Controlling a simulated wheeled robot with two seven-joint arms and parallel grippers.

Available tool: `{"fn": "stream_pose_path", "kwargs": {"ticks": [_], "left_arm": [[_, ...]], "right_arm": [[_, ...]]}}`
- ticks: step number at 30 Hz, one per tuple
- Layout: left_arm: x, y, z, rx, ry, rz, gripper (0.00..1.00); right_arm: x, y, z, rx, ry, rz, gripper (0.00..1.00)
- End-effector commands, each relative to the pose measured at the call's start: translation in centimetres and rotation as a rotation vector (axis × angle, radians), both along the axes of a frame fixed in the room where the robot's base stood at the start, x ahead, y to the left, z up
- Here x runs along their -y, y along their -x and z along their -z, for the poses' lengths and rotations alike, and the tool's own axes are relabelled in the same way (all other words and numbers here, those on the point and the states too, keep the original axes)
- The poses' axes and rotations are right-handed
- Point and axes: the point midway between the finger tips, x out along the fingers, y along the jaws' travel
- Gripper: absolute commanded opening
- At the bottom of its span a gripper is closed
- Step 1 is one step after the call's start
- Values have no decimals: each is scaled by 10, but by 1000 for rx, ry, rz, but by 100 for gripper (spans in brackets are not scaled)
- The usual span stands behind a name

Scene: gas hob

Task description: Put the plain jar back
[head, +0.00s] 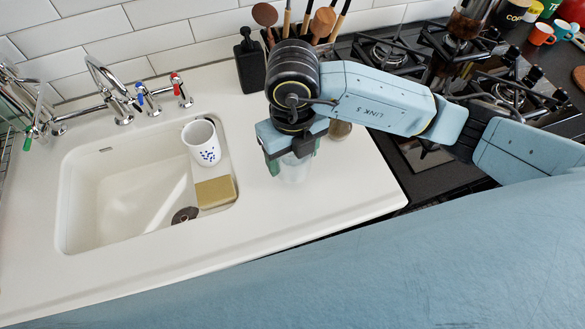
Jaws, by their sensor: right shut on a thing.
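My right gripper (291,165) points down over the white counter (330,200), to the right of the sink. It is shut on a clear, see-through jar (294,171), which looks like the plain jar. The gripper and wrist hide the jar's upper part. The jar looks upright; I cannot tell whether its base touches the counter. My left gripper is not in view.
A small brownish round-topped item (340,129) stands just right of my wrist, partly hidden. A dark soap bottle (249,62) and a utensil holder stand behind. The black hob (390,55) lies right.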

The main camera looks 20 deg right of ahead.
Motion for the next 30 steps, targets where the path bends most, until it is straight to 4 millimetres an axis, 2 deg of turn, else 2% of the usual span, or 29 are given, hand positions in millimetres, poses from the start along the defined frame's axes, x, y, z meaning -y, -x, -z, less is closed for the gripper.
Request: {"fn": "stream_pose_path", "kwargs": {"ticks": [5,13,25,26,30], "left_arm": [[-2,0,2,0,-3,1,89],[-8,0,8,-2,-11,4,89],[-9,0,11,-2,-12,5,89],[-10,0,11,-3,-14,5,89],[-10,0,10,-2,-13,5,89]], "right_arm": [[0,0,13,1,-1,0,27],[0,0,53,1,0,-1,27],[0,-1,58,3,-2,-3,27],[0,0,58,2,0,-2,70],[0,0,57,1,0,-2,88]]}}
